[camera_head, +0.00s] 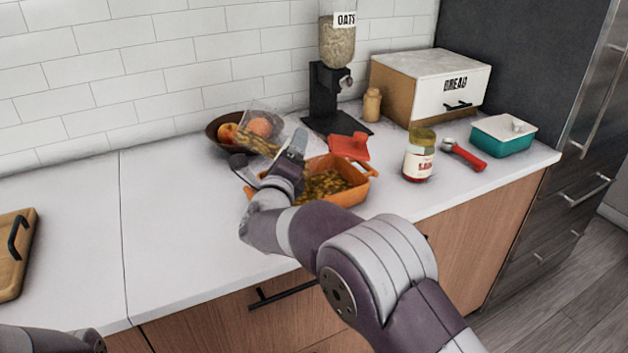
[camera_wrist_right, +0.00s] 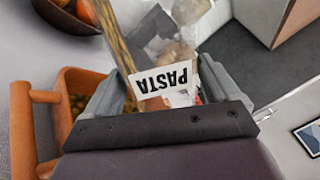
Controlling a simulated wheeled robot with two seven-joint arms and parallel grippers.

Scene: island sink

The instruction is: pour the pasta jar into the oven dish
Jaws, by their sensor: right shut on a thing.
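The clear pasta jar (camera_head: 262,128) is tipped well over, with pasta inside near its lower side. My right gripper (camera_head: 292,152) is shut on it, above the back left of the oven dish. In the right wrist view the PASTA label (camera_wrist_right: 165,80) shows upside down between the fingers. The orange oven dish (camera_head: 350,196) stands on the counter with pasta pieces in it; my right arm hides part of it. Its wall also shows at the left of the right wrist view (camera_wrist_right: 62,110). The jar's mouth is hard to make out. My left gripper is not in view.
A brown fruit bowl (camera_head: 213,127), an oats dispenser (camera_head: 324,100) and a red-orange lid (camera_head: 348,147) stand close behind the dish. A sauce jar (camera_head: 419,157), red-handled tool (camera_head: 465,155), teal dish (camera_head: 503,137) and bread box (camera_head: 410,85) are right. The left counter is mostly clear.

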